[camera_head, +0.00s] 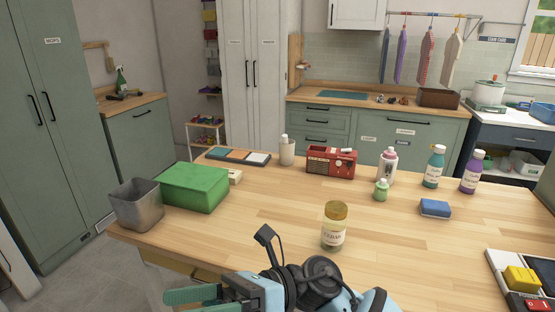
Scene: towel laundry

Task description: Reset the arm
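One of my arms, light blue and black, comes in at the bottom edge from right of centre and bends left, so I take it to be my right arm. Its gripper (192,297) seems to be the green-fingered end at the bottom left of the arm, in front of the table's near edge. It is partly cut off by the picture's edge, and I cannot tell whether it is open or shut. I see nothing held in it. No second gripper shows.
The wooden table (290,200) holds a grey bin (136,205), green box (193,187), amber-lidded jar (334,226) close beyond my arm, red radio (330,162), blue sponge (434,208), several bottles and a sorting tray (510,275). The table's middle is clear.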

